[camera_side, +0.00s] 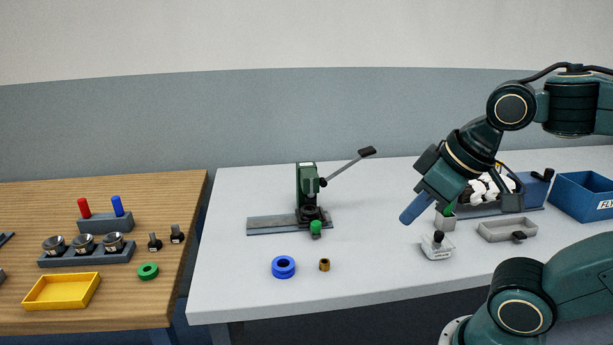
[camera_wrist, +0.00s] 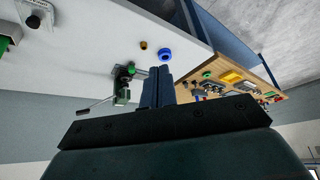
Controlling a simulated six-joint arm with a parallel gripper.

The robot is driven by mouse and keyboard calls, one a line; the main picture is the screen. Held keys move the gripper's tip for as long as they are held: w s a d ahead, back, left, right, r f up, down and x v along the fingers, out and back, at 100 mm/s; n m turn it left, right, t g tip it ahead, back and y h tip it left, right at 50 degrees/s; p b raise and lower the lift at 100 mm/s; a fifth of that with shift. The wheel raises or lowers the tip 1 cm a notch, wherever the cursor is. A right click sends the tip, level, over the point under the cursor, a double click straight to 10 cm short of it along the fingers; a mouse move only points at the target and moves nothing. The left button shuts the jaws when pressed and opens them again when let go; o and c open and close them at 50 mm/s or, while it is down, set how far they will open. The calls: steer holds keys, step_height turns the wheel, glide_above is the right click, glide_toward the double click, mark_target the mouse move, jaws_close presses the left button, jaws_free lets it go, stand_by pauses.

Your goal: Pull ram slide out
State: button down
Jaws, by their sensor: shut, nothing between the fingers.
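A small dark green press (camera_side: 306,184) with a black-ended lever (camera_side: 350,166) stands on a grey base plate (camera_side: 270,224) at the middle of the white table. A green knob (camera_side: 316,227) sits low at its front. I cannot tell which part is the ram slide. The press also shows in the wrist view (camera_wrist: 121,96), with its green knob (camera_wrist: 131,69). My gripper (camera_side: 405,218) is shut and empty, its blue fingers in the air well to the right of the press. The fingers also show in the wrist view (camera_wrist: 158,72), partly covering the scene.
A blue ring (camera_side: 283,267) and a brass bushing (camera_side: 324,265) lie in front of the press. A grey block with a black knob (camera_side: 437,246), a grey tray (camera_side: 507,231) and a blue bin (camera_side: 583,197) are at right. A wooden table (camera_side: 150,200) stands left across a gap.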

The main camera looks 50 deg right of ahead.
steer(key=c, duration=2.1)
jaws_free()
steer(key=o, duration=0.7)
steer(key=shift+w+r, duration=0.1)
steer(key=shift+c, duration=0.2)
steer(key=o, duration=0.3)
steer(key=shift+w+d+r, duration=0.1)
steer(key=shift+w, duration=0.1)
steer(key=w+d+r+m+g, duration=0.1)
steer(key=w+d+m+g, duration=0.15)
steer(key=w, duration=0.55)
steer(key=w+d+r+m+g, duration=0.1)
steer(key=w+d, duration=0.2)
steer(key=w, duration=0.5)
steer(key=w+d+f+m+g, duration=0.2)
steer(key=w+d+f, duration=0.8)
steer(key=w, duration=0.2)
steer(key=shift+w+f, duration=0.15)
steer(key=shift+w, duration=0.05)
